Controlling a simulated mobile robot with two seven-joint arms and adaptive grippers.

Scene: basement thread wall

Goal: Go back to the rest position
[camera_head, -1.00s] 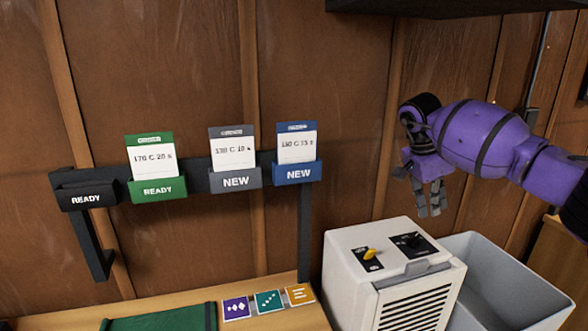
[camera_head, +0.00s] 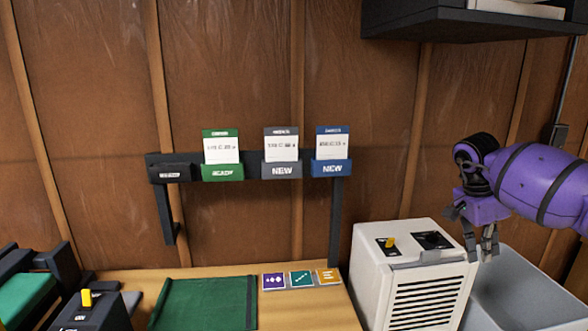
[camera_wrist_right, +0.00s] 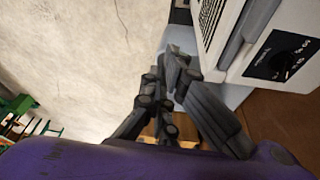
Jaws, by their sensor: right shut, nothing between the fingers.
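My right gripper (camera_head: 487,246) is on the purple arm at the right of the head view. It is shut and empty, its fingers pointing down, over the area between the white machine and the grey bin. In the right wrist view its dark fingers (camera_wrist_right: 170,85) are close together with nothing between them. My left gripper is not in view.
The white machine (camera_head: 425,290) with a yellow switch stands left of the grey bin (camera_head: 520,290). A wall rack holds a green (camera_head: 222,172), a grey (camera_head: 282,170) and a blue card holder (camera_head: 331,168). A green mat (camera_head: 205,305) lies on the bench. A dark shelf (camera_head: 460,22) hangs above.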

